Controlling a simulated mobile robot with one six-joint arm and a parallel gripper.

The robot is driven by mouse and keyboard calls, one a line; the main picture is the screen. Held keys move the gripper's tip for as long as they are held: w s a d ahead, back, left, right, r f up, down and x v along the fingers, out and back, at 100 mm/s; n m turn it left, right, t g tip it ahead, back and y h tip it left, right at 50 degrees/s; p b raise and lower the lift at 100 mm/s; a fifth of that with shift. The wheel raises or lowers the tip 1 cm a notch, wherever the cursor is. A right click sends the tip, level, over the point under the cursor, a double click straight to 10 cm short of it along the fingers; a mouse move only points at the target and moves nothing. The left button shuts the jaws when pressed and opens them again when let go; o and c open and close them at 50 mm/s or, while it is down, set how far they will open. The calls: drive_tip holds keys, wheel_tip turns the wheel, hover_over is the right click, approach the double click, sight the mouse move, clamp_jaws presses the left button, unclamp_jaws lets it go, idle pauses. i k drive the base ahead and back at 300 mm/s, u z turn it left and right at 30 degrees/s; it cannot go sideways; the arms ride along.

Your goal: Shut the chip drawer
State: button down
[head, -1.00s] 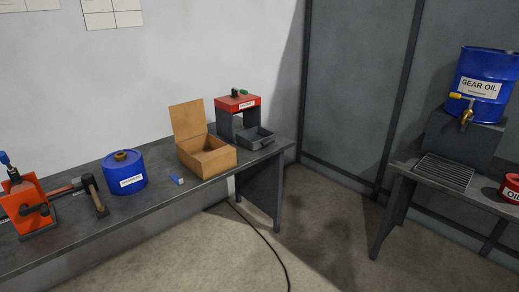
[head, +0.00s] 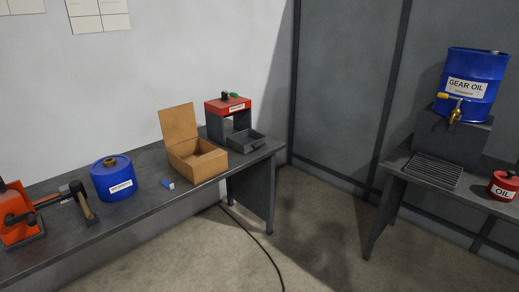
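The chip drawer (head: 246,140) is a small dark grey open tray with a handle on its front. It sticks out from the base of a red-topped grey machine (head: 229,106) at the far right end of the left workbench. The drawer stands open and its inside looks empty from here. My gripper is not in view.
An open cardboard box (head: 197,160), a blue can (head: 113,178), a hammer (head: 84,202), a small blue item (head: 167,183) and an orange press (head: 17,215) stand along the bench (head: 150,212). A right bench holds a gear oil drum (head: 470,84) and red oil can (head: 503,186). A cable (head: 262,247) crosses the open floor.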

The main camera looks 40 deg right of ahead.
sight(247, 141)
drive_tip(key=i, duration=0.9)
